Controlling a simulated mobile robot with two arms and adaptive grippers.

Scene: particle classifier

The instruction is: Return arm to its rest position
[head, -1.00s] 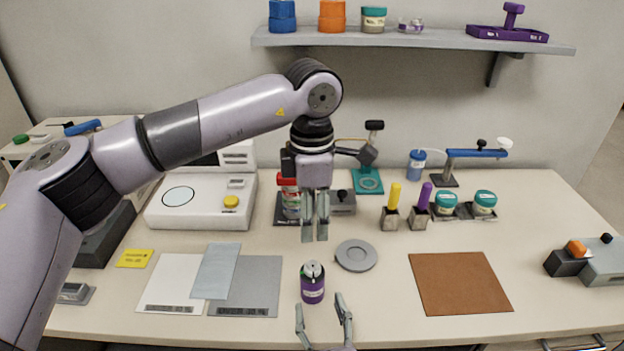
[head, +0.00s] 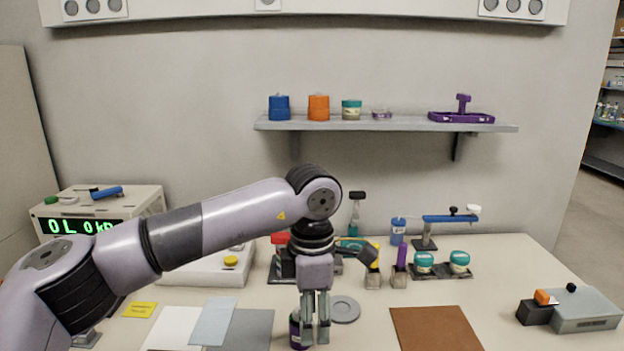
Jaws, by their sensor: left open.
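My left arm comes in from the left and reaches over the bench. Its gripper (head: 316,332) hangs pointing down, with its fingers slightly apart and nothing seen between them. A purple container (head: 295,331) stands just left of and partly behind the fingers in the picture; I cannot tell whether they touch. A grey round disc (head: 345,310) lies on the bench to the right of the gripper. My right gripper is out of view.
A brown mat (head: 437,330) lies at the right, with a grey and black device (head: 586,312) beyond it. Teal-lidded jars (head: 459,260) and a purple-handled tool (head: 402,255) stand behind. A white instrument (head: 205,270) is behind my arm. A shelf (head: 400,126) hangs above.

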